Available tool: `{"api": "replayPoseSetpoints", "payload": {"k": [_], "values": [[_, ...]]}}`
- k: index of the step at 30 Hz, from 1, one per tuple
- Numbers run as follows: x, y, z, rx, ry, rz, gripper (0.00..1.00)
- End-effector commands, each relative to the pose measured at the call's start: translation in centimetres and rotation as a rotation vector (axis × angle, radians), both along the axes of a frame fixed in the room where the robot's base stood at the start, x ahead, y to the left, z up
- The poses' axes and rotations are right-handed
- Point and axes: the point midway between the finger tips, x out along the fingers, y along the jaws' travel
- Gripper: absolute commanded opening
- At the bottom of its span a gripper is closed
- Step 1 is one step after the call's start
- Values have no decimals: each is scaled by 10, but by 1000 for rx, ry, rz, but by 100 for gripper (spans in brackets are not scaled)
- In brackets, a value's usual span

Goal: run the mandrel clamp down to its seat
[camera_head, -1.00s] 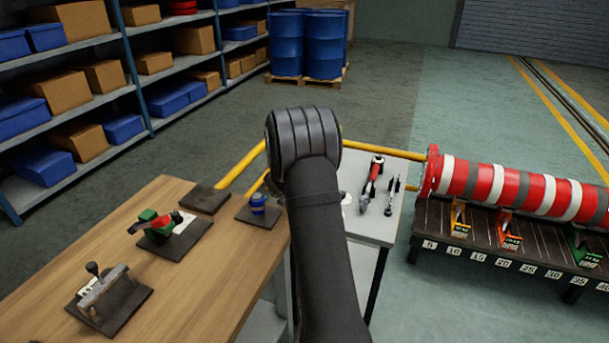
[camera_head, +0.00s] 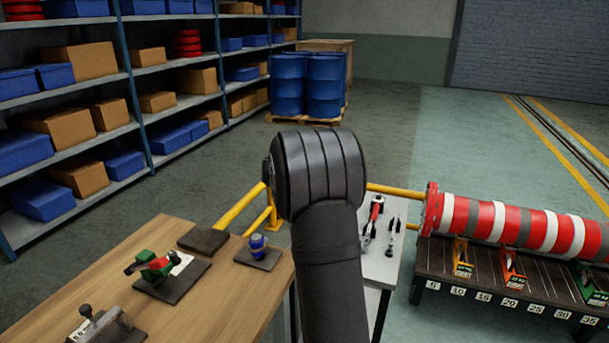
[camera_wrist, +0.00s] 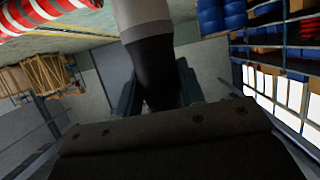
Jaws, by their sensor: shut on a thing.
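In the wrist view my gripper (camera_wrist: 158,92) is closed around a thick round bar (camera_wrist: 148,65), black at the near end with a pale grey band farther out. Its far end runs out of the top of the picture. I cannot tell whether this bar is part of the mandrel clamp, and no seat shows clearly. In the head view my arm hides the gripper and whatever it holds.
A wooden bench (camera_head: 215,290) carries a green-and-red tool (camera_head: 153,265), a grey lever fixture (camera_head: 95,325) and a blue piece (camera_head: 257,245). A grey table (camera_head: 375,268) holds hand tools. A striped cylinder (camera_head: 500,223) lies right, above a numbered rack (camera_head: 480,275). Yellow rails (camera_head: 240,208) stand behind.

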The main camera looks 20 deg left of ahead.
Motion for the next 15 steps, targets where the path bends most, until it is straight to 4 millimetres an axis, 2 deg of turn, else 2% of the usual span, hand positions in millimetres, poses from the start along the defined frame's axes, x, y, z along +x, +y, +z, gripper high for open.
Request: {"api": "replayPoseSetpoints", "payload": {"k": [5, 6, 11, 15], "values": [[0, 0, 2, 1, -3, 0, 0], [0, 0, 2, 1, -3, 0, 34], [0, 0, 2, 1, -3, 0, 2], [0, -2, 1, 2, -1, -3, 0]]}}
